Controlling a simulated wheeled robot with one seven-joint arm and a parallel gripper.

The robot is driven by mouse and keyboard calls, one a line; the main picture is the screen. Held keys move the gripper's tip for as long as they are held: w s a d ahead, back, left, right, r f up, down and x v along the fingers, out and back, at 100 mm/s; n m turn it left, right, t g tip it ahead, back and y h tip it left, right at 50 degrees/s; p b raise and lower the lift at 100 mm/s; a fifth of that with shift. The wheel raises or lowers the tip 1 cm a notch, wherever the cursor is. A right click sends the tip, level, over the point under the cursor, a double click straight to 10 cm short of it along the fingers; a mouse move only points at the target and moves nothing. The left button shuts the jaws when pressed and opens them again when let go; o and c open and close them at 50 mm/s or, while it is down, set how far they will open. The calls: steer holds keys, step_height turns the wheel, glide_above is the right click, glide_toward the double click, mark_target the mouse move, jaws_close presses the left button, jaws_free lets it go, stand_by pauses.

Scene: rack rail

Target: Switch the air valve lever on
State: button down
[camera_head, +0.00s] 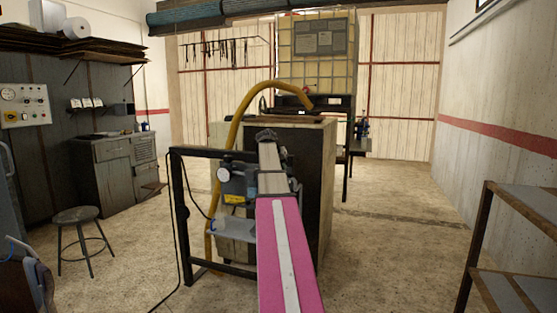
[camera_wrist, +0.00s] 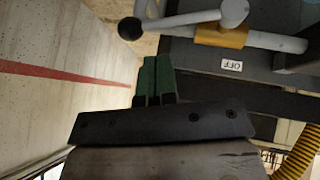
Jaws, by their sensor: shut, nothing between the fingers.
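The air valve lever (camera_wrist: 185,20) is a pale grey bar with a black ball knob (camera_wrist: 130,28) at its left end, at the top of the wrist view. It sits over an orange-yellow valve body (camera_wrist: 222,38) on a grey pipe (camera_wrist: 275,41). A white label reading OFF (camera_wrist: 231,66) is beside the valve body. My gripper (camera_wrist: 153,62) shows as two green fingers pressed together, empty. In the picture the fingertips are below the lever and a little right of the knob, with a gap between. I cannot make out the lever in the head view.
A dark cabinet (camera_head: 314,180) stands ahead, behind my pink arm, with a yellow hose (camera_head: 236,115) arching over it. A dark metal frame (camera_head: 181,215) is left of my arm. A stool (camera_head: 76,214) and a shelf rack (camera_head: 483,230) stand at the sides. Floor right of the cabinet is clear.

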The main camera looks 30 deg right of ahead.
steer(key=shift+s+f, duration=0.25)
steer(key=shift+f, duration=0.3)
steer(key=shift+s+f, duration=0.2)
steer(key=shift+f, duration=0.35)
steer(key=shift+s+d+f+m+t+y, duration=0.25)
steer(key=shift+f+t+y, duration=0.15)
steer(key=shift+f, duration=0.15)
steer(key=shift+s+d+f+m+t+y, duration=0.2)
steer(key=shift+f+t+y, duration=0.1)
steer(key=shift+f+t, duration=0.15)
